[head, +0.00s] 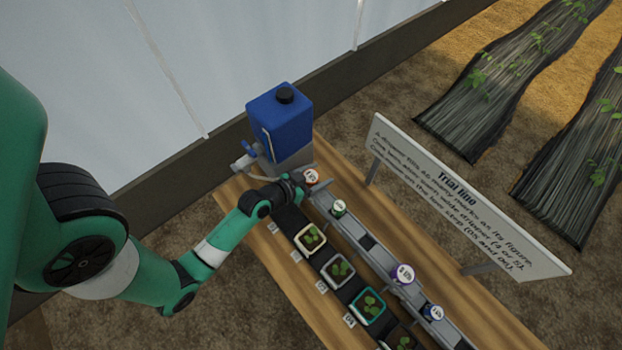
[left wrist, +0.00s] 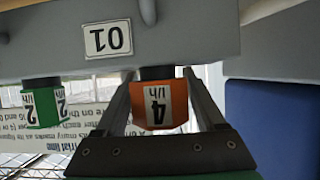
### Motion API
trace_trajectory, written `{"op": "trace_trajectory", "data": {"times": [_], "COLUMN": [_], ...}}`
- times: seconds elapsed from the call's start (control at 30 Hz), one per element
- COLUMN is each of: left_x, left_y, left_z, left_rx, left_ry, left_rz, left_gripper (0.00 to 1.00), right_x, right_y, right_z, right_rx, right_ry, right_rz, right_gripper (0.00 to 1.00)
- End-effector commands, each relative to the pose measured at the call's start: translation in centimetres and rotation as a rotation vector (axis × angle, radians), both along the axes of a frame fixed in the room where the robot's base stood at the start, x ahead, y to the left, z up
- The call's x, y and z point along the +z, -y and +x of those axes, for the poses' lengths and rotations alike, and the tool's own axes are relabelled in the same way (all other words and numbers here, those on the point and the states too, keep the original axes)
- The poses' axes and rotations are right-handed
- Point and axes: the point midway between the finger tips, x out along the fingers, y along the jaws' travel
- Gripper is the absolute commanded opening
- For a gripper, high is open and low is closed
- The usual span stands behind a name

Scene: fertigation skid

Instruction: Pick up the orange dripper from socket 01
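In the head view my left gripper (head: 292,186) is at the rail's far end, beside a white-topped dripper with orange marking (head: 311,177). My right gripper is not in view.
Further along the rail are a green-marked (head: 339,208), a purple (head: 402,274) and a blue-marked dripper (head: 432,312). A blue tank (head: 280,118), seedling pots (head: 310,238) and a sign (head: 455,200) stand nearby.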

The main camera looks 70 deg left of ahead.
Motion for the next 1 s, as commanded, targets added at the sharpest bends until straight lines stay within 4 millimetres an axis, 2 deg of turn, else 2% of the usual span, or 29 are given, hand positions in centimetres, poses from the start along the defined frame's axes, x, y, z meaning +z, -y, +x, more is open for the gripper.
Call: {"op": "trace_trajectory", "data": {"times": [0.03,0.07,0.33,0.57,0.73,0.9,1.0], "left_x": [0.0,0.0,0.0,0.1,1.1,3.9,6.3], "left_y": [0.0,0.0,0.0,0.0,0.0,0.0,1.8], "left_z": [0.0,0.0,0.0,0.0,0.0,0.0,-1.3], "left_rx": [0.000,0.000,0.000,0.000,0.000,0.000,-0.005], "left_ry": [0.000,0.000,0.000,0.001,0.002,0.003,0.000], "left_rz": [0.000,0.000,0.000,0.000,0.000,0.002,0.001], "left_gripper": [0.61,0.55,0.07,0.05,0.05,0.05,0.05], "right_x": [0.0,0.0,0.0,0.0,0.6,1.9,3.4], "right_y": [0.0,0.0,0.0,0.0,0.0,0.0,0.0], "right_z": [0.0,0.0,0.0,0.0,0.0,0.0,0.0], "right_rx": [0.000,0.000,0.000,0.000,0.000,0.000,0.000], "right_ry": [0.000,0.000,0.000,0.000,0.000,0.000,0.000], "right_rz": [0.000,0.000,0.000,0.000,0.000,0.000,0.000], "right_gripper": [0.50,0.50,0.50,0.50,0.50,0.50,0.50]}}
